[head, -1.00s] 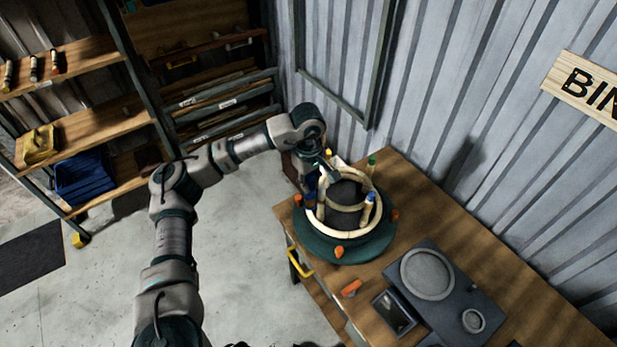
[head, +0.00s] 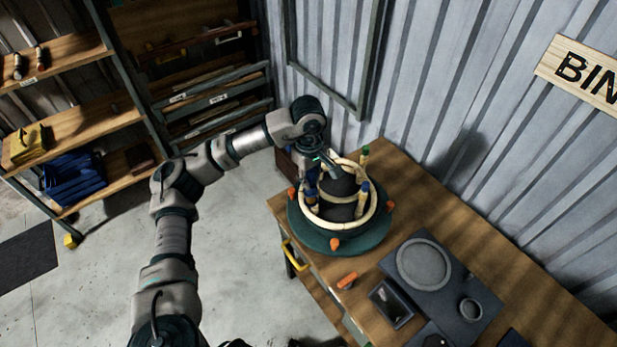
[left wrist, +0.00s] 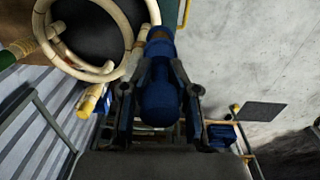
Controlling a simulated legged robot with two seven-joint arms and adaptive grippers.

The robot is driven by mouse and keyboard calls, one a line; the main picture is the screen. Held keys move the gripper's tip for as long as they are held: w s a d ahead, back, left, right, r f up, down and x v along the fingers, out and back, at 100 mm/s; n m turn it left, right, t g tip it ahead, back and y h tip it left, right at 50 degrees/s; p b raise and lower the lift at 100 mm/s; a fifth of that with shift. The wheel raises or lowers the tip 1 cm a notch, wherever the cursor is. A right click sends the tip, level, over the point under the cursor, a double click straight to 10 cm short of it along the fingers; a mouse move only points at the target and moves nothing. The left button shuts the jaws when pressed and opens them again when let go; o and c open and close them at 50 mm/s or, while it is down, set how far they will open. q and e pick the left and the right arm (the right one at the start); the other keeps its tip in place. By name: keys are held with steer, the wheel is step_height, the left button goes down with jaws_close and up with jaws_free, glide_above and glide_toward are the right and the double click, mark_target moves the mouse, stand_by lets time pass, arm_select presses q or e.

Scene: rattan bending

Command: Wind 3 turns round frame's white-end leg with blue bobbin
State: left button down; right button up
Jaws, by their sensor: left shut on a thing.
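The rattan frame (head: 312,214), pale rings with upright legs, stands around a dark core on a round green turntable (head: 350,246). A blue-end leg (head: 364,188) and a green-end leg (head: 364,153) show on its right and far sides. A yellow-end leg (left wrist: 92,100) shows in the left wrist view. My left gripper (head: 318,172) is at the frame's far left side. In the left wrist view it (left wrist: 158,85) is shut on the blue bobbin (left wrist: 160,100), beside the rings. Strand and turns cannot be made out. My right gripper is out of view.
The wooden bench (head: 430,215) has orange knobs (head: 335,243) around the turntable. A grey plate with a round disc (head: 423,262) and a small dark tray (head: 391,303) lie nearer. Corrugated wall stands behind; shelves with a blue bin (head: 72,180) are left.

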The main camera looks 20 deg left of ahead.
arm_select(q)
step_height(320, 180, up, 11)
steer(key=p, duration=0.7)
stand_by(0.5)
